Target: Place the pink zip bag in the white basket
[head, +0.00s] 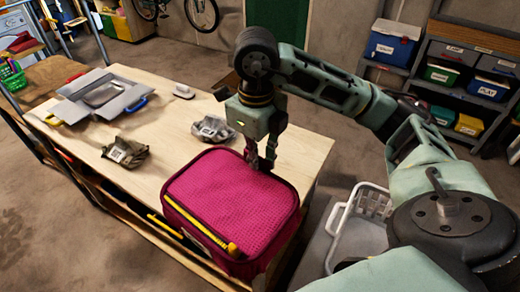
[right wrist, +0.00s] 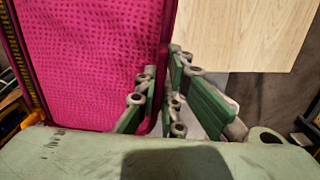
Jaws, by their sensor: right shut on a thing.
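The pink zip bag (head: 232,200) lies on the wooden workbench near its front right corner, its yellow zip along the near edge. In the right wrist view the bag (right wrist: 92,60) fills the left side. My right gripper (head: 262,166) reaches down from above and is shut on the bag's far right edge, with the rim between its fingers (right wrist: 160,105). The white basket (head: 366,212) stands to the right of the bench, lower than its top, partly hidden by my right arm. It looks empty where I can see inside. My left gripper is not in view.
The workbench (head: 170,115) also carries two small crumpled packets (head: 125,152), (head: 212,129), a grey open case (head: 100,95) and a small white object (head: 184,91). A shelf with coloured bins (head: 468,85) stands at the back right. Concrete floor lies between.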

